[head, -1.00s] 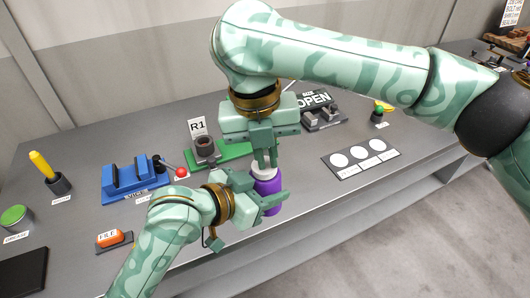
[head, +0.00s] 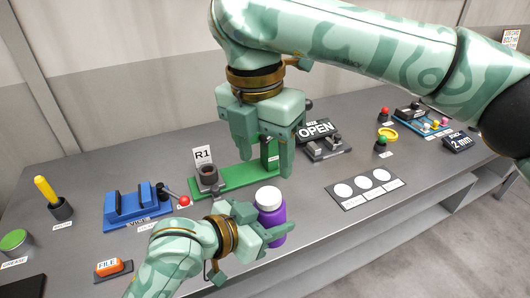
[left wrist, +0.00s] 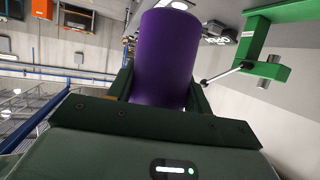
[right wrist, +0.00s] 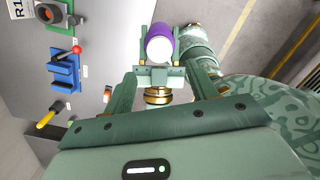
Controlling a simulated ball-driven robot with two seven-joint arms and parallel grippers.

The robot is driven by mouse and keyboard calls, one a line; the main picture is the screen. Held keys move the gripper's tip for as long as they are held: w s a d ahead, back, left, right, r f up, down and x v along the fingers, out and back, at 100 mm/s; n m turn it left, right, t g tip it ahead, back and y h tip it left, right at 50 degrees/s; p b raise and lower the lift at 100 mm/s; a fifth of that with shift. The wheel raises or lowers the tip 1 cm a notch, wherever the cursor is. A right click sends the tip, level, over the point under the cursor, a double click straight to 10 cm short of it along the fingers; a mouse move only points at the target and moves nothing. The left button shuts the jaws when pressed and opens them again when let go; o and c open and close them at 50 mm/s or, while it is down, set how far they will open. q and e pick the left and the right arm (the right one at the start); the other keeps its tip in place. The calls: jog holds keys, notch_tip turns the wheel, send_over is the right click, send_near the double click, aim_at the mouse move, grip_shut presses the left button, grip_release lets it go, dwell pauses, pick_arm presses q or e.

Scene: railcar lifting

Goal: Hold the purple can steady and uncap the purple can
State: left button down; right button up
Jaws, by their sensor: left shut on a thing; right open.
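In the left wrist view, the purple body (left wrist: 166,58) fills the space between the fingers. My right gripper (head: 266,164) is open and empty above the can, its fingers apart and pointing down. In the right wrist view, the white cap (right wrist: 161,47) shows beyond the open fingers, clear of them.
A green fixture (head: 225,181) with a grey cup labelled R1 stands behind the can.

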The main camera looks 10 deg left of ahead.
aim_at(270, 195)
jog(key=shift+m, duration=0.6)
jog(key=shift+f, duration=0.35)
jog(key=f, duration=0.7)
jog(key=shift+w+d+f, duration=0.15)
jog(key=shift+w+d, duration=0.05)
jog(key=shift+d, duration=0.15)
jog(key=c, duration=1)
jog(key=shift+n, duration=0.3)
jog(key=shift+r, duration=0.2)
jog(key=shift+a+r, duration=0.1)
jog(key=shift+r, duration=0.85)
